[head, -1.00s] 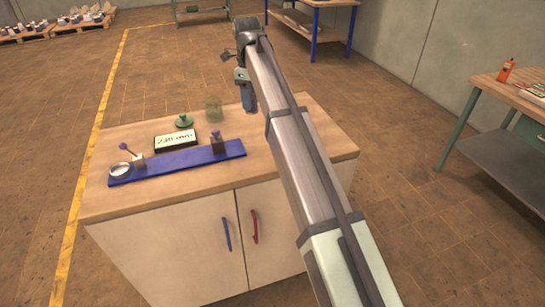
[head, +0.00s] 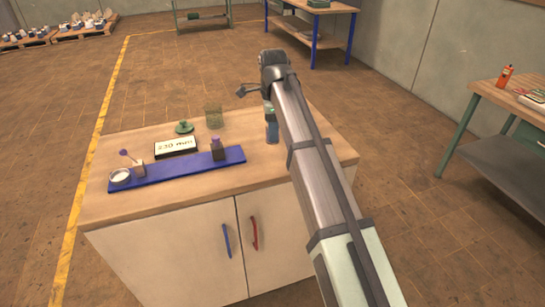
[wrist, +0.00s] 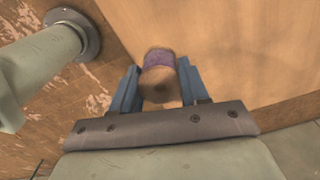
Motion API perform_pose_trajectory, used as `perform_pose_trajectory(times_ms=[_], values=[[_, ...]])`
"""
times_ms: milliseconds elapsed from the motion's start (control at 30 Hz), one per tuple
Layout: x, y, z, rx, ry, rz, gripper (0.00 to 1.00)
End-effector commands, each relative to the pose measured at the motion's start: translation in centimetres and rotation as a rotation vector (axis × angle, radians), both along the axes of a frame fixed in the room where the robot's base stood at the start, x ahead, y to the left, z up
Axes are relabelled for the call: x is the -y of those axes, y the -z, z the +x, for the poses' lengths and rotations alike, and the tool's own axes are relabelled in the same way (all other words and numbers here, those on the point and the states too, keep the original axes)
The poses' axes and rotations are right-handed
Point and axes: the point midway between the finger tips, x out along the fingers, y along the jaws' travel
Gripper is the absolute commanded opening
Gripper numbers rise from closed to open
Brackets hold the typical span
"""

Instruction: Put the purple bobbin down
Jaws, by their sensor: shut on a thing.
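In the wrist view my gripper (wrist: 155,88) has its blue fingers shut on the purple bobbin (wrist: 160,60), which has a purple band and brown, rounded ends. In the head view my gripper (head: 271,128) is over the right part of the cabinet top (head: 295,163), right of the blue strip. The bobbin cannot be made out there. I cannot tell whether it touches the wood.
A blue strip (head: 180,171) carries a white ring (head: 120,177), a block with a purple-tipped rod (head: 136,164) and a dark purple-topped piece (head: 217,150). Behind stand a display (head: 176,147), a green knob (head: 184,127) and a clear jar (head: 213,117). The cabinet top's front right is clear.

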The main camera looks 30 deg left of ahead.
Motion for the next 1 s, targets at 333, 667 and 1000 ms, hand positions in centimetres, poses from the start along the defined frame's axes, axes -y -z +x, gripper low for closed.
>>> perform_pose_trajectory(times_ms=[333,667,1000], values=[[0.1,5.0,-0.1,-0.001,0.002,-0.001,0.15],[0.1,8.1,-0.1,-0.002,0.002,-0.001,0.15],[0.0,8.9,0.0,-0.001,0.003,-0.001,0.15]])
